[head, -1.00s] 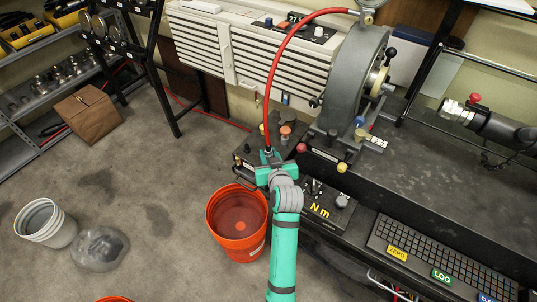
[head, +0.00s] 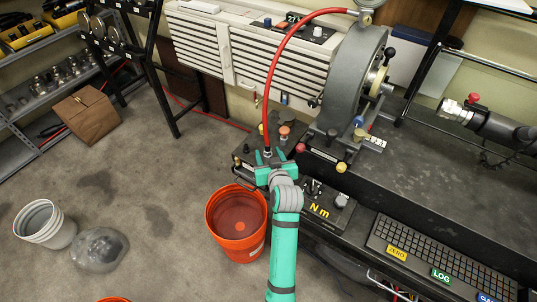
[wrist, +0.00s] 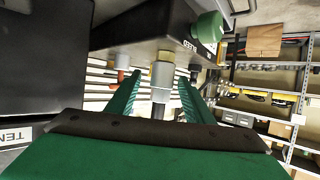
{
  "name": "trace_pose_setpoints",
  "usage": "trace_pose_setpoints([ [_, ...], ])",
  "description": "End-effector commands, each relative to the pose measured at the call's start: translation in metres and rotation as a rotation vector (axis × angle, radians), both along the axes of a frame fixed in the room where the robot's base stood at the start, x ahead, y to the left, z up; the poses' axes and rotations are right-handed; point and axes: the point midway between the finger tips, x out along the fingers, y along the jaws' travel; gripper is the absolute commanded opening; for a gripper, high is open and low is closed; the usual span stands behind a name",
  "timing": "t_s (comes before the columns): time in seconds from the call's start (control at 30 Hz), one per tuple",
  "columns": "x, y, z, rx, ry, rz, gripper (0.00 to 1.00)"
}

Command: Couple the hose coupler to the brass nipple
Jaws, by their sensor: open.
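The red hose (head: 273,78) arcs down from the grey wheel-shaped machine to the dark bench box. The silver hose coupler (head: 267,152) at its lower end stands roughly upright by my gripper (head: 264,165). In the wrist view, my gripper (wrist: 160,92) is open, with one finger on each side of the silver coupler (wrist: 160,95). Gaps show between coupler and fingers. A yellowish brass part, likely the brass nipple (wrist: 163,70), lies in line with the coupler against the dark box and appears to meet it. I cannot tell how deeply they are joined.
An orange knob (head: 285,131) stands close beside the coupler on the dark box. A green knob (wrist: 208,27) is near the fingers in the wrist view. An orange bucket (head: 237,252) is on the floor below left of my gripper. The keyboard (head: 440,262) lies at right.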

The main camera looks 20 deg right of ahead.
Motion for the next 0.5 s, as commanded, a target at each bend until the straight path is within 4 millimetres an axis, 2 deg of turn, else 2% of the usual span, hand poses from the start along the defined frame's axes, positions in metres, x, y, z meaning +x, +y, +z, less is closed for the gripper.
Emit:
trace_pose_setpoints([
  [0.17, -0.009, 0.001, 0.004, 0.0, -0.001, 0.001, 0.47],
  [0.5, -0.064, 0.008, 0.028, -0.001, -0.002, -0.001, 0.47],
])
